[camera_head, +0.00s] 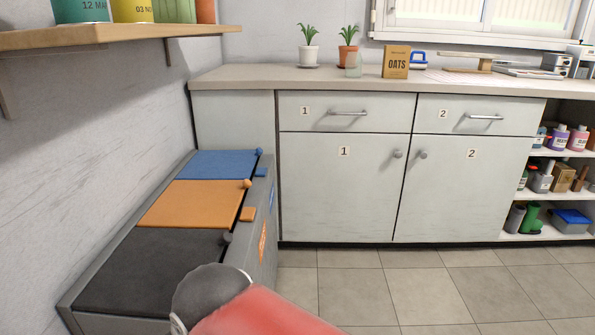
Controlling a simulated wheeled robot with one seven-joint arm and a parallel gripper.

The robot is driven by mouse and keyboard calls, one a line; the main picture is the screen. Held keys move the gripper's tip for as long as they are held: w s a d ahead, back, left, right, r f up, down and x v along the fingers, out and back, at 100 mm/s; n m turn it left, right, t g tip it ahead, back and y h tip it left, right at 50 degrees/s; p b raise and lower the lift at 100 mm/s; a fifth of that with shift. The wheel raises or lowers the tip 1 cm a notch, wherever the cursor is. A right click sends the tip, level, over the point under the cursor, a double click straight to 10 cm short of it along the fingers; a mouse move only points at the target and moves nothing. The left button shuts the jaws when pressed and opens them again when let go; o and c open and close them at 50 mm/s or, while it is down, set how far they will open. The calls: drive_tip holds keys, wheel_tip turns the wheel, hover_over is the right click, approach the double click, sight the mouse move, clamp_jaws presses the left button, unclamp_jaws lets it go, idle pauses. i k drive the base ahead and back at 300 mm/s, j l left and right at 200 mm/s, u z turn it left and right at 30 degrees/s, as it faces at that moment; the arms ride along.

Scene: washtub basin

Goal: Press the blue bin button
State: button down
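The bin unit (170,325) stands along the left wall with three lids in a row. The blue lid (215,164) is at the far end and lies shut. A small blue button (261,173) sticks out at its right front edge. A small blue knob (259,152) is at the lid's far right corner. My gripper is not in view; only a red and grey part of my arm shows at the bottom, near the dark lid. The arm is well apart from the blue button in the picture.
The orange lid (190,203) and dark lid (150,268) are nearer. An orange button (248,214) sits beside the orange lid. A cabinet (340,200) stands behind the bins. A wooden shelf (120,38) overhangs at upper left. The tiled floor (430,290) at right is clear.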

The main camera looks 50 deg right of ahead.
sight(262, 171)
drive_tip(key=z, duration=1.2)
